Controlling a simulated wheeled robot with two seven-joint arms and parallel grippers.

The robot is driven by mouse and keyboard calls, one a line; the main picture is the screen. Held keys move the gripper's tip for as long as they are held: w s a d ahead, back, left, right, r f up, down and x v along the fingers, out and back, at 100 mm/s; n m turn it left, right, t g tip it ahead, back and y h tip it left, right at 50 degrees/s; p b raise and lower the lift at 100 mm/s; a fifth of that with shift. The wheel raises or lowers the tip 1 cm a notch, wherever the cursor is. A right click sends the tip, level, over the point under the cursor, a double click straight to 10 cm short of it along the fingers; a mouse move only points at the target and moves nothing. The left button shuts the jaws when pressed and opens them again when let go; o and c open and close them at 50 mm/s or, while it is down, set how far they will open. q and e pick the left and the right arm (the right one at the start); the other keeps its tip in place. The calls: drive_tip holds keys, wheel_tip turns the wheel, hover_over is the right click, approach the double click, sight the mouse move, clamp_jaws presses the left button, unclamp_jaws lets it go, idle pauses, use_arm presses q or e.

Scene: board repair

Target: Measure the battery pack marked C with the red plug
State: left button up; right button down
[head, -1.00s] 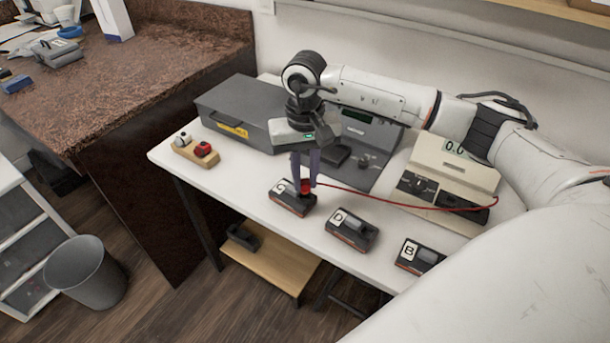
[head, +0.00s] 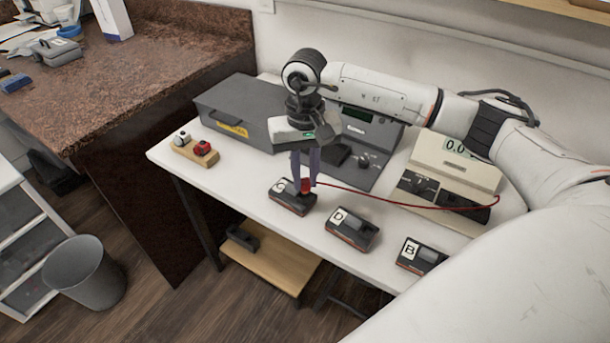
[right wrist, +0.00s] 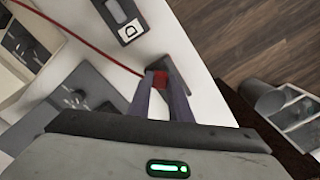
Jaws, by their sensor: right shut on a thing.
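The battery pack marked C (head: 286,200) lies at the left end of a row on the white table, a dark block with a white label. My right gripper (head: 305,184) is shut on the red plug (right wrist: 160,81) and holds it at the top of this pack, towards its right end. I cannot tell whether the plug is seated or only touching. A red cable (head: 400,196) runs from the plug to the beige meter (head: 466,176), whose display starts with "0.0", the rest hidden by my arm. My left gripper is not in view.
Pack D (head: 352,236) and pack B (head: 409,258) lie to the right of C. A grey case (head: 235,110) and a dark device (head: 372,165) stand behind. A wooden block with a white and a red knob (head: 207,157) sits at the left table end.

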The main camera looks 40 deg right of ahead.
drive_tip(key=shift+f+b, duration=1)
drive_tip(key=shift+b, duration=0.1)
idle(1.8)
drive_tip(key=c, duration=1.3)
unclamp_jaws()
drive_tip(key=shift+o, duration=0.2)
drive_tip(key=shift+r, duration=0.15)
drive_tip(key=shift+r+p, duration=0.85)
drive_tip(key=shift+r, duration=0.55)
drive_tip(key=shift+r, duration=0.1)
drive_tip(key=shift+r+p, duration=1.85)
drive_tip(key=shift+r, duration=1.1)
